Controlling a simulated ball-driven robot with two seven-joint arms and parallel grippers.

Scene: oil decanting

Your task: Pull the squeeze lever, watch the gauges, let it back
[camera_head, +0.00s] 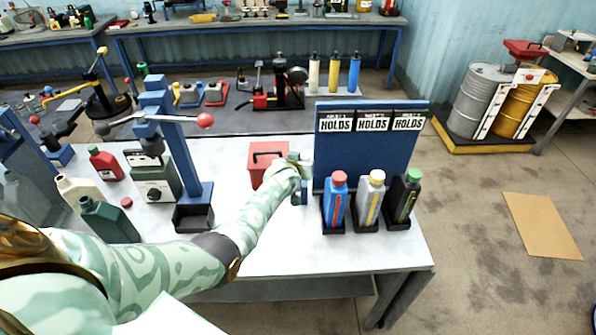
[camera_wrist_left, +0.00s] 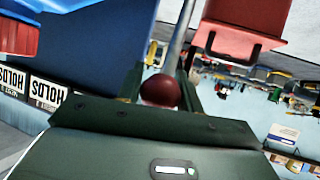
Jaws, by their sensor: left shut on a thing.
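My left gripper (camera_head: 299,170) is at the left edge of the blue panel (camera_head: 376,153), beside the red box (camera_head: 262,160). In the left wrist view it is shut on a dark red ball knob (camera_wrist_left: 160,91) at the end of a grey metal rod (camera_wrist_left: 181,35), which I take for the squeeze lever; the head view hides it behind the gripper. Three white signs reading HOLDS (camera_head: 372,123) top the panel. I cannot read any gauge. My right gripper is out of view.
A blue press (camera_head: 187,150) with a red-knobbed lever (camera_head: 205,120) stands left on the white bench (camera_head: 285,255). A grey-green unit with a dial (camera_head: 155,188) and several jugs (camera_head: 108,219) crowd the bench's left. The bench's front middle is clear. Drums (camera_head: 480,98) stand at right.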

